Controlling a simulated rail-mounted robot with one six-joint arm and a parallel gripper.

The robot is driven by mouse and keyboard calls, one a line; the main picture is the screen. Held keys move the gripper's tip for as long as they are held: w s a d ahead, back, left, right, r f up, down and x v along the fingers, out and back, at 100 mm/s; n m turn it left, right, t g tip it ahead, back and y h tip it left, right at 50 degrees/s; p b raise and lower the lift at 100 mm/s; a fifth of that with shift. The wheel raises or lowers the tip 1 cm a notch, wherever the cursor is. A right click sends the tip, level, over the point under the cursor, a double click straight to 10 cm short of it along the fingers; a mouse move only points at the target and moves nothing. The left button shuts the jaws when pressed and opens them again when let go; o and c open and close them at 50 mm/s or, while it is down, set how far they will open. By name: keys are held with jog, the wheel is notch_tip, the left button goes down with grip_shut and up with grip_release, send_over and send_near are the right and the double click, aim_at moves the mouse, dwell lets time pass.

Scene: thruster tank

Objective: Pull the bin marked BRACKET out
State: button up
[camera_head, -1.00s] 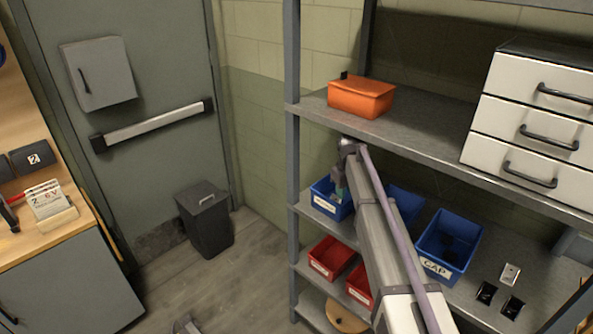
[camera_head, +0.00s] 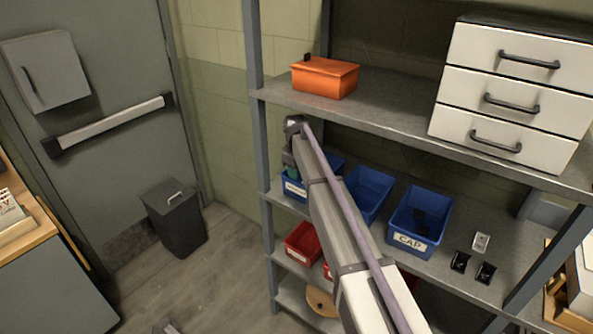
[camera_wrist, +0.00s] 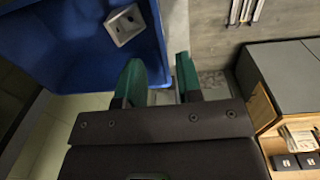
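A blue bin with a white label (camera_head: 294,189) stands at the left end of the middle shelf in the head view. The label is too small to read, so I cannot confirm that it says BRACKET. My gripper (camera_head: 290,170) is at this bin, its fingers partly hidden by the wrist and arm. In the wrist view a blue bin (camera_wrist: 75,70) fills the upper left, with a pale metal piece (camera_wrist: 125,25) inside. My gripper (camera_wrist: 160,78) has its two green fingers apart, one over the bin and one beyond its right wall. I cannot tell whether they touch the wall.
A plain-looking blue bin (camera_head: 368,191) and a blue bin marked CAP (camera_head: 420,222) stand to the right. A red bin (camera_head: 303,243) is on the shelf below. An orange box (camera_head: 325,77) and a white drawer unit (camera_head: 512,90) are on the shelf above. Open floor lies left.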

aim_at(297, 193)
jog(key=f+b, duration=0.3)
jog(key=f, duration=0.1)
jog(key=f+b, duration=0.4)
jog(key=shift+w+d+f, duration=0.1)
jog(key=shift+w+f, duration=0.1)
jog(key=shift+f, duration=0.05)
jog(key=shift+r, duration=0.15)
grip_shut()
